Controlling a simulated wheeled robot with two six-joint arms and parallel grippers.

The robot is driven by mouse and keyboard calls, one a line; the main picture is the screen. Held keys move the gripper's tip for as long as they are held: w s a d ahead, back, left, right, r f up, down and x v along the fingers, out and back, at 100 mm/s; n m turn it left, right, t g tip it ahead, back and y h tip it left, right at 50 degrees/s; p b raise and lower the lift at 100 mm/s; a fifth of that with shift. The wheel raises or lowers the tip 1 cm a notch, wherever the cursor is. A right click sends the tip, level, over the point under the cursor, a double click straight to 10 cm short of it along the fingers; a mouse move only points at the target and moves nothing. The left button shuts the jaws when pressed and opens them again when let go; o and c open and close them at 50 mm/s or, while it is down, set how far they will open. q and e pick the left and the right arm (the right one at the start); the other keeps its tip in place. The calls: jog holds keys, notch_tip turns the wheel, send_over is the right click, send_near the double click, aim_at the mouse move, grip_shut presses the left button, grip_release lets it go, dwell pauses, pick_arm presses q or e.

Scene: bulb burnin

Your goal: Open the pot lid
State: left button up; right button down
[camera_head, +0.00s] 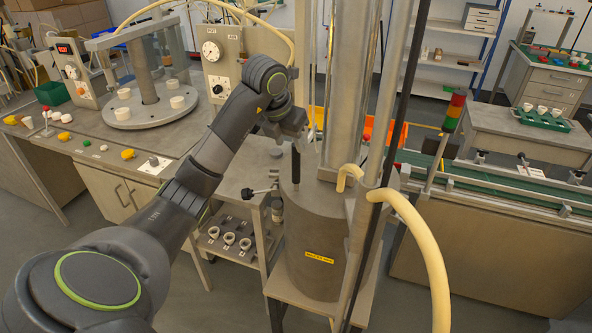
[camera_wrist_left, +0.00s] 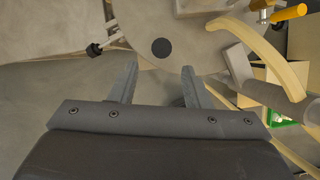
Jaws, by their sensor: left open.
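The pot (camera_head: 315,250) is a large grey cylinder with a yellow label on its front, standing on a low metal stand. An upright black handle (camera_head: 296,168) rises from its flat grey top. In the left wrist view the handle shows end-on as a black disc (camera_wrist_left: 161,47) on the pale top. My left gripper (camera_head: 295,140) is above the handle, pointing down. Its two fingers (camera_wrist_left: 158,75) are apart with nothing between them, and the disc lies just beyond their tips. The lid's edge is hard to make out. My right gripper is not in view.
A tall metal column (camera_head: 345,90) and a thick yellow hose (camera_head: 425,240) stand close to the right of the handle. A black-knobbed lever (camera_head: 258,191) sticks out left of the pot. A green conveyor (camera_head: 480,180) lies further right, a workbench (camera_head: 50,145) at left.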

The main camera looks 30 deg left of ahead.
aim_at(294, 155)
pick_arm(q)
jog(key=b+x, duration=0.6)
jog(key=shift+w+f, duration=0.1)
jog(key=shift+f, duration=0.15)
jog(key=shift+p+x, duration=0.65)
jog(key=shift+x, duration=0.15)
jog(key=shift+w+f, duration=0.2)
jog(key=shift+f, duration=0.15)
jog(key=shift+c, duration=0.2)
grip_shut()
